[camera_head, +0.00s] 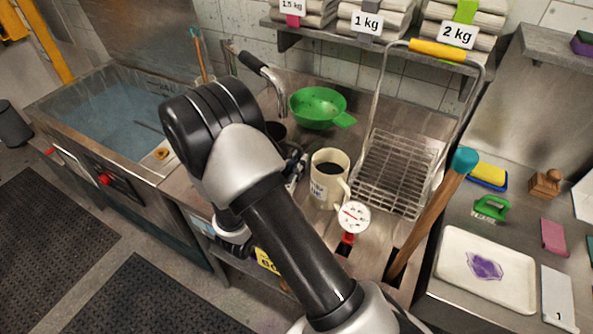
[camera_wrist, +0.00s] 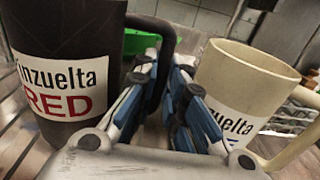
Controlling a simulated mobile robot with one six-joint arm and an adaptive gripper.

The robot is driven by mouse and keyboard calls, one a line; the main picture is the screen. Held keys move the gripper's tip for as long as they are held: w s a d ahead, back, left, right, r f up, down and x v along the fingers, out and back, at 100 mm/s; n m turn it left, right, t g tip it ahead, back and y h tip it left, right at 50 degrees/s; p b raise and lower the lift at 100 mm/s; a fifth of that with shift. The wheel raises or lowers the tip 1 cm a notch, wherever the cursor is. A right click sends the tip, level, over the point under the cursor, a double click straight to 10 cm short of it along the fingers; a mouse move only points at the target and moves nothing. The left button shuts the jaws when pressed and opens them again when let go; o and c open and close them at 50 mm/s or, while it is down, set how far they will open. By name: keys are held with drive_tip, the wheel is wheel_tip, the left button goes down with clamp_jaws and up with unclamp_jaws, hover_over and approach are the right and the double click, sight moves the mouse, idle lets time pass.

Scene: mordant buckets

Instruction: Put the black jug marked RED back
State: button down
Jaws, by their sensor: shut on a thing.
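The black jug (camera_wrist: 68,55) fills the left of the wrist view, its label reading "inzuelta" with RED in red. My gripper (camera_wrist: 162,85) is shut on the jug's dark handle, which rises between the fingers. In the head view my gripper (camera_head: 294,168) is mostly behind my arm.
A green strainer (camera_head: 318,107) lies behind, near a metal tap. A wire basket (camera_head: 396,172) with a yellow handle stands right of the cream jug. A round dial thermometer (camera_head: 353,217) and a teal-topped wooden stick (camera_head: 430,215) are in front. A water-filled sink (camera_head: 120,115) lies left.

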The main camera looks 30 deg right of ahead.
drive_tip(key=shift+a+f, duration=0.1)
drive_tip(key=shift+f, duration=0.65)
drive_tip(key=shift+f+b, duration=0.2)
drive_tip(key=shift+b, duration=0.15)
drive_tip(key=c, duration=1.7)
unclamp_jaws()
drive_tip(key=shift+o, duration=0.2)
